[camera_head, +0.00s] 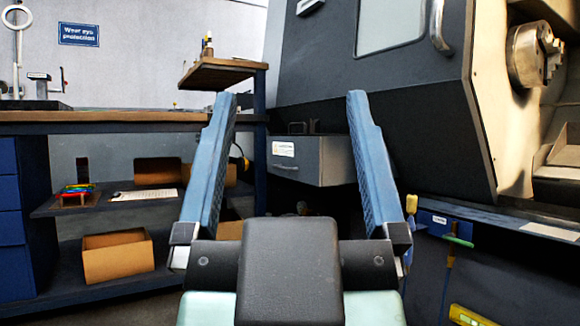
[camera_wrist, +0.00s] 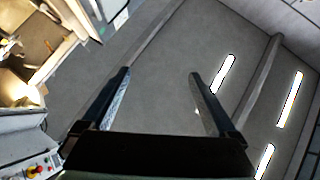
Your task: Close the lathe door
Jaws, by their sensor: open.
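The lathe door (camera_head: 425,82) is a dark grey panel with a pale window (camera_head: 388,22) at the upper right of the head view. Its curved metal handle (camera_head: 438,30) is near its right edge. The door stands open, and the chuck (camera_head: 528,55) shows in the opening to its right. My gripper (camera_head: 290,96) is open and empty, its two blue fingers wide apart, and it appears below and left of the handle. In the wrist view my gripper (camera_wrist: 160,75) is open against a grey ceiling-like surface. The handle cannot be made out there.
A workbench (camera_head: 100,117) with shelves and boxes stands at the left. A raised wooden stand (camera_head: 222,64) and a grey drawer unit (camera_head: 310,160) lie behind my fingers. In the wrist view a control panel with a red button (camera_wrist: 36,170) is at the lower left.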

